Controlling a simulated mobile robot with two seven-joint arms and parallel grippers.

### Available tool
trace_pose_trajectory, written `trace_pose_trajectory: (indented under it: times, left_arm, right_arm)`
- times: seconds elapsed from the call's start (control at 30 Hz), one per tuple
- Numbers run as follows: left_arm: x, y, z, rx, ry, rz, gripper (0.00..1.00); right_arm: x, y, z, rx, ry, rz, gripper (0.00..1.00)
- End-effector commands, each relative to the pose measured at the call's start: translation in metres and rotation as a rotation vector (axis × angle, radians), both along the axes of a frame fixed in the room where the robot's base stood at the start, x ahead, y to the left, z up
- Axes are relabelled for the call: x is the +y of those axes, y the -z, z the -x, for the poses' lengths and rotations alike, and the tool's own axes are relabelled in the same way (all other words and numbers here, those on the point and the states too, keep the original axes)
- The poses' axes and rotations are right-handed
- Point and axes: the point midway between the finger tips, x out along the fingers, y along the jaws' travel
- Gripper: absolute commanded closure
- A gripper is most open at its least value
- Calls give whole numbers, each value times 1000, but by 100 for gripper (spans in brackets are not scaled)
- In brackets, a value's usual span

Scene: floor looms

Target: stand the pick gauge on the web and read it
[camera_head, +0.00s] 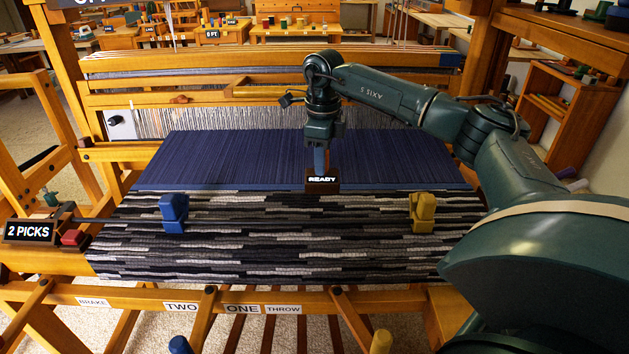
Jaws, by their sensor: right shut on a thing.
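The pick gauge (322,184) is a small dark brown block with a lit display that reads "READY". It stands upright at the line where the blue warp meets the striped woven web (300,255). My right gripper (321,168) comes down from above and is shut on the gauge's top part. The gauge's base looks to be at the web's far edge; whether it touches the cloth I cannot tell. My left gripper is not in view.
A blue clamp-like piece (174,213) and a yellow one (422,212) sit on the web. A "2 PICKS" sign (31,231) and a red block (74,238) are at the left. The loom's wooden front beam (240,301) carries labels. The middle of the web is clear.

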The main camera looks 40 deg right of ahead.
Motion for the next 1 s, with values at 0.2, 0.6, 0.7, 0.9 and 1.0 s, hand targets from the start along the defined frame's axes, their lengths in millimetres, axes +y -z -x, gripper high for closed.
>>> trace_pose_trajectory:
  times: [0.2,0.6,0.7,0.9,1.0]
  left_arm:
    - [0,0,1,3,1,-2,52]
    - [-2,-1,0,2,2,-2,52]
    - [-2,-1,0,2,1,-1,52]
    - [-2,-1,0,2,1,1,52]
    - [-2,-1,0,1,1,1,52]
  right_arm:
    - [0,18,0,0,0,0,99]
    - [0,50,0,-2,-1,0,99]
    - [0,50,0,-2,-1,0,99]
    - [0,52,0,-1,-1,-1,66]
    - [0,52,0,-1,-1,-1,57]
